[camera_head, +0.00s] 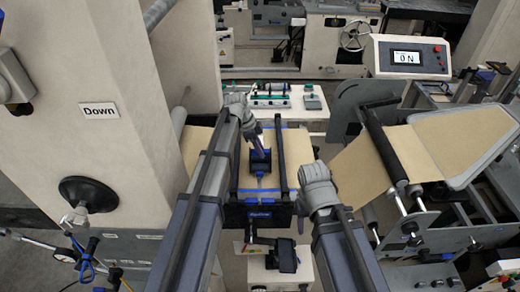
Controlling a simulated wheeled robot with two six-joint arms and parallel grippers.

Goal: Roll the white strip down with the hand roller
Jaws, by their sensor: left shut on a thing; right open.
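The kraft web (290,145) lies flat on a small table between two dark rails. My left gripper (256,140) is over the middle of the web, shut on the hand roller (260,160), a dark tool with blue parts. The roller appears to be down on the web, but I cannot tell whether it touches. A narrow pale strip (262,181) shows just in front of the roller; its rear part is hidden by the roller. My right gripper (301,222) is small and partly hidden by its wrist, open beside the front right corner of the table.
A dark rail (281,150) runs along the right of the web. A black roller (385,145) carries more kraft paper at right. A panel with a display reading "ON" (407,57) stands behind. A tray of small items (270,98) lies beyond the table.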

